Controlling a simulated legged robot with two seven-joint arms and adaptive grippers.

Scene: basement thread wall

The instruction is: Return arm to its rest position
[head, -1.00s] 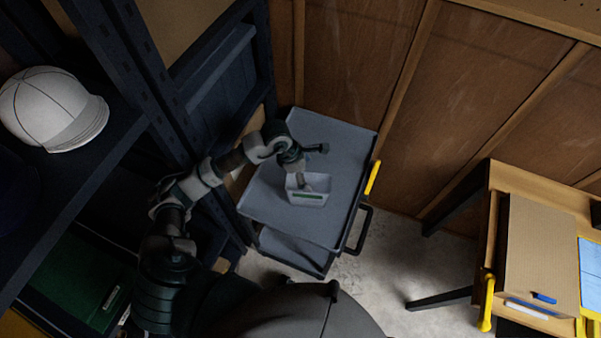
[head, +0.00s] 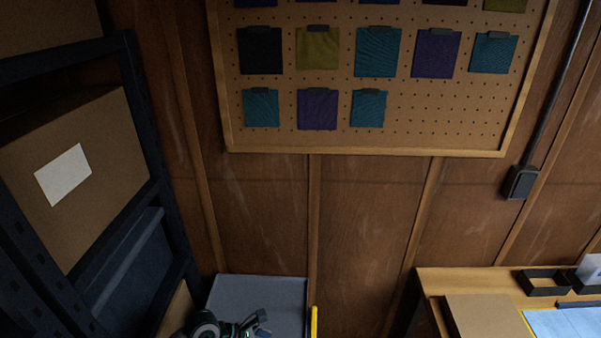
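My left arm (head: 207,325) shows only as a small piece at the bottom edge, over the grey cart top (head: 262,290). A dark part at its hand end pokes up there, but the fingertips are cut off by the frame. I cannot see whether the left gripper is open or shut, or whether it holds anything. The white bin on the cart is out of the picture. My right arm and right gripper are not in view.
A dark shelf rack with a cardboard box (head: 78,175) stands at left. A pegboard (head: 440,115) with several fabric swatches hangs on the wooden wall. A wooden table (head: 450,281) with a brown box (head: 487,317) and black trays is at lower right. A yellow handle (head: 314,322) edges the cart.

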